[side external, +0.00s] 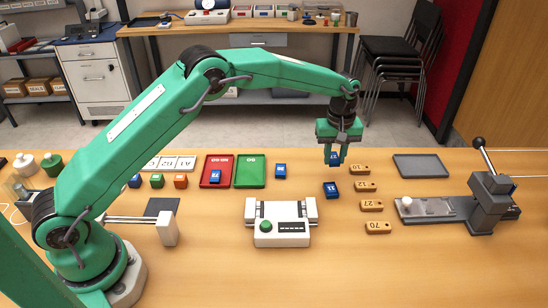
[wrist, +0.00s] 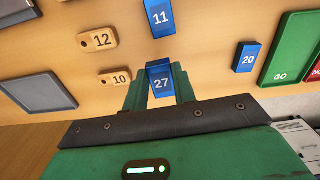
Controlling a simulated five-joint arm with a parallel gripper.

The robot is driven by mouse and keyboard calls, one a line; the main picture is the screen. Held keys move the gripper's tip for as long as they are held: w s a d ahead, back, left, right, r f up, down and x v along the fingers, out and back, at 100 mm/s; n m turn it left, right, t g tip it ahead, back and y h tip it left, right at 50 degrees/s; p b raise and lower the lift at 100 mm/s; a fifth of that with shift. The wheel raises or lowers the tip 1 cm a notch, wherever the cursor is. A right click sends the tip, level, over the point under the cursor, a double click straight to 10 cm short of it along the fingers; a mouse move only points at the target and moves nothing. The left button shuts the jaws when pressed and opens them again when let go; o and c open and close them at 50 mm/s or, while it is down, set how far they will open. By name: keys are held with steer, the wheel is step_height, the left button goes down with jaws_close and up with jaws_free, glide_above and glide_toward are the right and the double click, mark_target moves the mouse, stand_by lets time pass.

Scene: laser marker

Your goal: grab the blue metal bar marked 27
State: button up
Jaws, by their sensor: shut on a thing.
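My gripper (side external: 335,155) is shut on the blue metal bar marked 27 (wrist: 161,82). In the wrist view the bar sits between the two green fingers with its white number facing the camera. In the side view the bar shows only as a small blue patch between the fingers, and its number cannot be read there. It looks to be above the table, though the gap is hard to judge. A blue bar marked 11 (wrist: 160,19) lies apart from the gripper, and a blue bar marked 20 (wrist: 247,57) lies to the right in the wrist view.
Several wooden tags, one also marked 27 (side external: 371,205), stand in a column right of bar 11. A grey tray (side external: 420,166) and a lever press (side external: 488,203) are at the right. Red (side external: 216,171) and green (side external: 250,171) trays lie left. A white button box (side external: 281,227) stands in front.

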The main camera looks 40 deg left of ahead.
steer(key=s+d+r, duration=0.5)
steer(key=s+d, duration=0.1)
steer(key=shift+d+r, duration=0.25)
steer(key=shift+d, duration=0.1)
stand_by(0.5)
